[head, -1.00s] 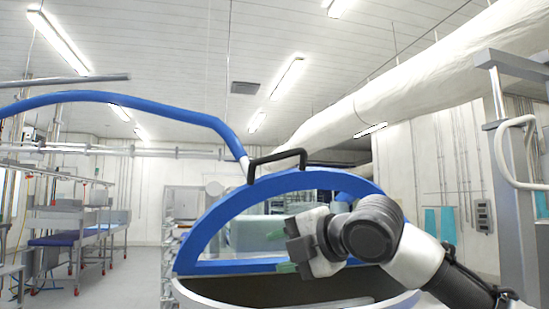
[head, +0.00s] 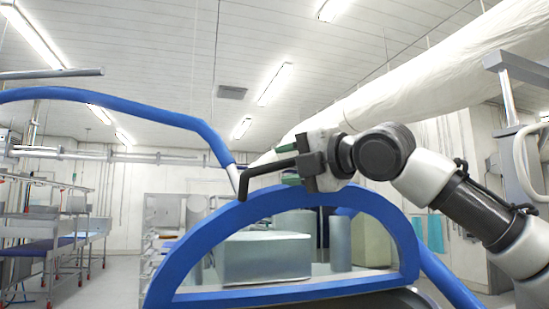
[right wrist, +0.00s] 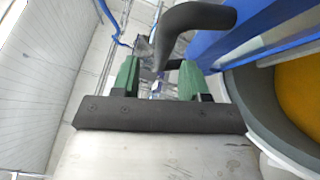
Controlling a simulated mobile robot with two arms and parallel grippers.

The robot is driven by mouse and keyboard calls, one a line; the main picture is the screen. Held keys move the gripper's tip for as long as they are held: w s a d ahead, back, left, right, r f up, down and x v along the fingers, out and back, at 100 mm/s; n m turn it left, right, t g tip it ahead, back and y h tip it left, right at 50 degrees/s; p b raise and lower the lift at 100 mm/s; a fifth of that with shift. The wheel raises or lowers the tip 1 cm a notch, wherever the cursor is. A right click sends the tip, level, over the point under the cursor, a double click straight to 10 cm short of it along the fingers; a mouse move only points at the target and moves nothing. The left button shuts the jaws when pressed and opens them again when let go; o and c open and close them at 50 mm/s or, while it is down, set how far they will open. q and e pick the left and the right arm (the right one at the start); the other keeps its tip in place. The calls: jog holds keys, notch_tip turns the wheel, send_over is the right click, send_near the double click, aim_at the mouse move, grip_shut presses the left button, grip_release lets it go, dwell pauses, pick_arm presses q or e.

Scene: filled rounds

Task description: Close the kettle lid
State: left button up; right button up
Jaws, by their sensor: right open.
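The kettle lid (head: 187,259) stands raised, a blue half-round frame with an open middle. Its black bent handle (head: 246,180) sits at the top of the arc and also shows in the right wrist view (right wrist: 195,18). My right gripper (head: 286,164) is open at the handle's right part, with its green fingers pointing left. In the right wrist view the handle bends down in front of the gap between the green fingers (right wrist: 159,78); I cannot tell whether it touches them. The kettle's grey rim (right wrist: 246,95) and yellow interior (right wrist: 302,95) show at the right there. My left gripper is out of view.
A blue pipe (head: 110,97) runs from the left to near the lid handle. A large pale duct (head: 430,85) crosses the upper right. Racks with a blue shelf (head: 30,247) stand far left.

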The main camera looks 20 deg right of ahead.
aim_at(278, 167)
jog(key=x, duration=0.4)
jog(key=shift+w+d+p, duration=0.15)
jog(key=shift+d+p, duration=0.05)
jog(key=shift+p, duration=0.2)
jog(key=shift+c, duration=0.8)
jog(key=shift+f, duration=0.1)
jog(key=c, duration=0.5)
jog(key=shift+a, duration=0.1)
grip_shut()
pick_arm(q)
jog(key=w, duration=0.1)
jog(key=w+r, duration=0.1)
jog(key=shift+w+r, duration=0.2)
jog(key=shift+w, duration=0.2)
